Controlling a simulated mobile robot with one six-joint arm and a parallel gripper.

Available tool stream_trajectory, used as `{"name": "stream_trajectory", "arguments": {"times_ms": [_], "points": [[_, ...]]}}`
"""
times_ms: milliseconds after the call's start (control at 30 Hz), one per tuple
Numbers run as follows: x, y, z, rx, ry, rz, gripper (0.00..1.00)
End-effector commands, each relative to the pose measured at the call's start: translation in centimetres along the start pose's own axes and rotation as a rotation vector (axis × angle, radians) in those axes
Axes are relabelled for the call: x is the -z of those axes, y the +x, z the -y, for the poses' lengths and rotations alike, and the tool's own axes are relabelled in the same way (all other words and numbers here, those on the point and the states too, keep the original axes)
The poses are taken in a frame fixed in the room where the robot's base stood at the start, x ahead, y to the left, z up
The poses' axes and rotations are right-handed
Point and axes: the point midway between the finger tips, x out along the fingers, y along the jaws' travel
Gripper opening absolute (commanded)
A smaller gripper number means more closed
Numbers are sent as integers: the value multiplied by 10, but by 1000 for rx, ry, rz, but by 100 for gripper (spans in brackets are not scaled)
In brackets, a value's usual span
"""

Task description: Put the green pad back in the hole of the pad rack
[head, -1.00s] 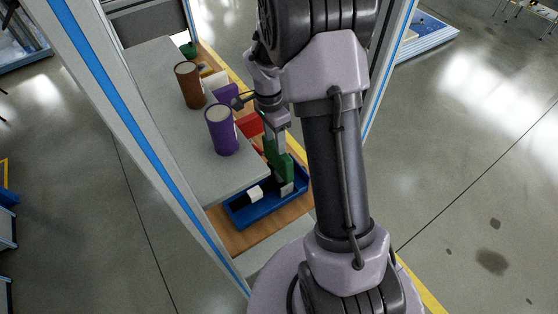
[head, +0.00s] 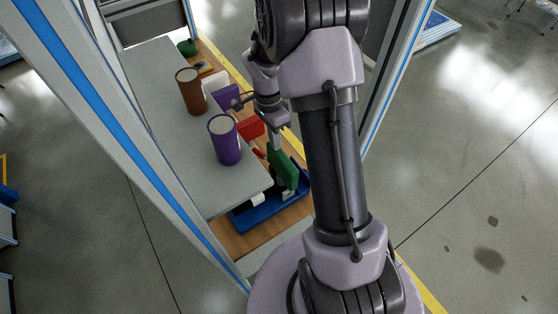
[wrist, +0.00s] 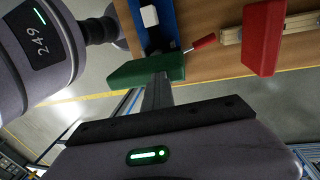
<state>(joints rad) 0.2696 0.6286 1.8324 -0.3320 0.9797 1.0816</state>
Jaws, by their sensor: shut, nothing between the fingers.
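The green pad (head: 285,170) stands tilted over the blue tray (head: 268,218) in the head view. It also shows in the wrist view (wrist: 147,72) as a slab across the fingertips. My gripper (head: 275,144) is shut with nothing between its fingers. Its tips (wrist: 157,88) are right at the pad's near side in the wrist view; whether they touch it I cannot tell. A wooden strip (wrist: 232,34), perhaps part of the pad rack, runs beside the red pad (wrist: 263,38). The rack's hole for the green pad is not clearly visible.
A purple can (head: 225,142) and a brown can (head: 191,92) stand on the grey shelf (head: 165,110), left of my gripper. A red-handled tool (wrist: 204,42) and a white block (wrist: 149,16) lie near the pad. Frame posts flank the bench.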

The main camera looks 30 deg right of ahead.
Motion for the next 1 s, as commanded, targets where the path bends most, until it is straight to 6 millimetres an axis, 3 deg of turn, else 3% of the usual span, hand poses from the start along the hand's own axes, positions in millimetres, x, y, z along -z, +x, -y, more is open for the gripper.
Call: {"name": "stream_trajectory", "arguments": {"times_ms": [33,267,667,900,1000], "points": [[-2,7,-6,-22,1,7,0],[-2,6,-7,-23,2,7,0],[-1,-37,-5,-15,1,4,0],[-1,-39,-4,-13,1,4,0],[-1,-39,-3,-12,1,4,18]]}}
